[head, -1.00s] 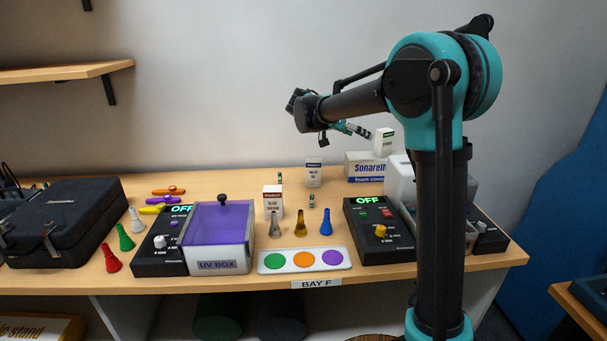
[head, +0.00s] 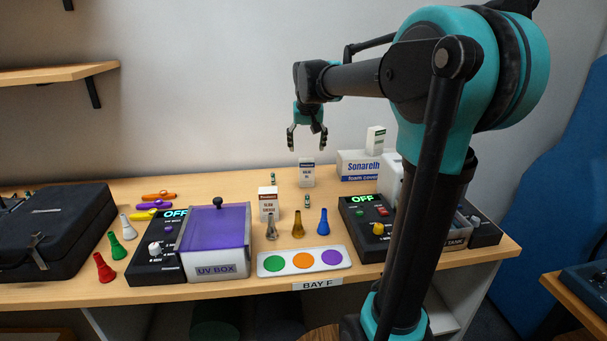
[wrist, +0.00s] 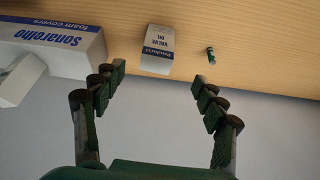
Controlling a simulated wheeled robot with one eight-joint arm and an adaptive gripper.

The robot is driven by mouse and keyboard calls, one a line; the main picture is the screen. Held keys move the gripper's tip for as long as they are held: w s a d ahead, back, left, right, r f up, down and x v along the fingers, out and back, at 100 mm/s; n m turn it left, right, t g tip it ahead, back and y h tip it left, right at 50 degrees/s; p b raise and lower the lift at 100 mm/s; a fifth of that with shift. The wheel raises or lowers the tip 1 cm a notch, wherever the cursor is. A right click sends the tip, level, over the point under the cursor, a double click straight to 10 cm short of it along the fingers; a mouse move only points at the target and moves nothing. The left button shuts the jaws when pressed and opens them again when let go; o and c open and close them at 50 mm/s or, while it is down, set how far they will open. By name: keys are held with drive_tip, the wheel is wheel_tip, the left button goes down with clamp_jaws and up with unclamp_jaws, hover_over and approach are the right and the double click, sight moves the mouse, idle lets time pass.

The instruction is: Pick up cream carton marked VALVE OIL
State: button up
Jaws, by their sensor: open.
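The cream carton marked VALVE OIL (head: 307,174) stands upright near the back of the table, with a dark blue band at its top. In the wrist view the carton (wrist: 157,52) lies just past the fingertips, roughly centred between them, its lettering readable. My gripper (head: 307,142) is open and empty, pointing down, and appears just above the carton in the head view. Its two spread fingers (wrist: 158,78) show in the wrist view with nothing between them. I cannot tell the exact gap to the carton.
A carton with a red-brown band (head: 268,204) stands in front, to the left. The Sonarelho box (head: 357,166) is to the right, with a green-marked carton (head: 375,140) on top. Small green-capped vials (head: 307,201) stand nearby. The UV box (head: 218,240) is front left.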

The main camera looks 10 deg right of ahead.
sight(306, 163)
drive_tip(key=x, duration=0.8)
drive_tip(key=shift+f, duration=0.15)
drive_tip(key=x, duration=0.5)
drive_tip(key=shift+w+d, duration=0.1)
drive_tip(key=shift+d, duration=0.15)
drive_tip(key=c, duration=1.3)
